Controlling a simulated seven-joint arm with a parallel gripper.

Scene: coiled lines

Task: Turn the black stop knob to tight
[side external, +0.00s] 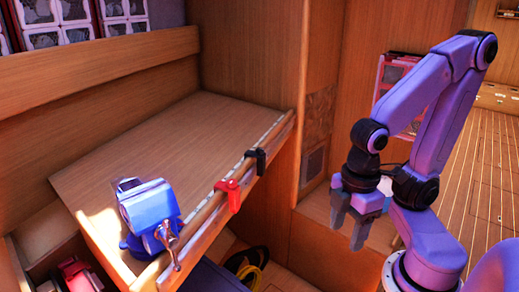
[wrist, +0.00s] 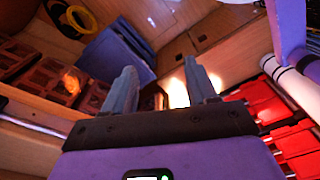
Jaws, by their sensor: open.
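The black stop (side external: 257,161) sits on the wooden rail along the front edge of the bench, near its far right end. Its knob is too small to make out, so I cannot tell how tight it is. A red stop (side external: 230,195) sits on the same rail, nearer the camera. My gripper (side external: 348,228) hangs to the right of the bench, fingers pointing down, well apart from both stops. In the wrist view my gripper (wrist: 160,74) has its two fingers spread with nothing between them. I cannot make out the black stop in the wrist view.
A blue vise (side external: 148,212) is mounted at the near end of the bench (side external: 150,150). Yellow and black coiled lines (side external: 246,266) lie below the rail. They also show in the wrist view (wrist: 72,17). The space between rail and gripper looks clear.

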